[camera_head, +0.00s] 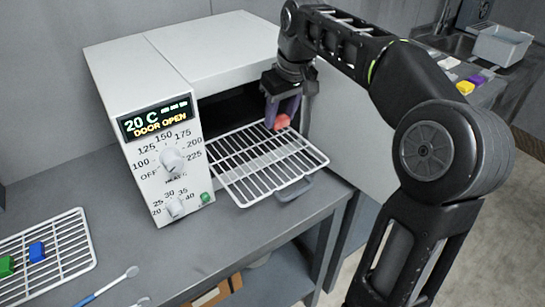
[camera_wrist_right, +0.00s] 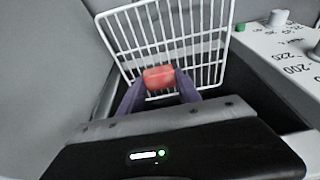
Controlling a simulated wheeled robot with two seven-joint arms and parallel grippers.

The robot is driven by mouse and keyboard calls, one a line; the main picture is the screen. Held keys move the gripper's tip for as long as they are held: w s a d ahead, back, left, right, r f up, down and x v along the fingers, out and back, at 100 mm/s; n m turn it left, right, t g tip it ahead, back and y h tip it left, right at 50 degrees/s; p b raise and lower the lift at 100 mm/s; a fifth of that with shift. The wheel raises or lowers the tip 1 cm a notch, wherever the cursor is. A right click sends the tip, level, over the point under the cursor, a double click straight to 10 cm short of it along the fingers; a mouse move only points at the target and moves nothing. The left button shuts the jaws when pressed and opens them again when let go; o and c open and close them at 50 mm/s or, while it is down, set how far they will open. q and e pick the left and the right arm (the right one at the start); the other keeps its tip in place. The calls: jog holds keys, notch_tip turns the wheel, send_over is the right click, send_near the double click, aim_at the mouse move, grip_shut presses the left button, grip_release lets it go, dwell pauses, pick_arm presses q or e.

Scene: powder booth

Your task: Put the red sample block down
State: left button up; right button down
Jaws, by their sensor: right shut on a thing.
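The red sample block (camera_head: 281,122) is between the fingertips of my right gripper (camera_head: 284,112), at the back of the pulled-out oven rack (camera_head: 240,184) near the oven opening. In the right wrist view the red block (camera_wrist_right: 158,77) sits between the dark purple fingers (camera_wrist_right: 158,90), with the rack's white wires (camera_wrist_right: 206,50) behind it. My right gripper is shut on the block. I cannot tell whether the block touches the rack wires. My left gripper does not show.
The white oven (camera_head: 150,80) reads 20 C, DOOR OPEN. A white wire rack (camera_head: 70,270) at the left holds a green block (camera_head: 6,266) and a blue block (camera_head: 37,251). Blue-handled tools (camera_head: 108,285) lie on the grey bench. Yellow and purple blocks (camera_head: 466,87) stand at the upper right.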

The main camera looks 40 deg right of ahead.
jog(key=shift+s+r, duration=0.1)
dwell(0.3)
send_over(278, 156)
jog(key=shift+s+f, duration=0.2)
jog(key=shift+f, duration=1.4)
jog(key=shift+s+f, duration=0.15)
jog(key=shift+f, duration=1.4)
jog(key=shift+f, duration=1.9)
jog(key=c, duration=0.8)
grip_release()
jog(key=shift+f, duration=0.1)
jog(key=shift+c, duration=0.2)
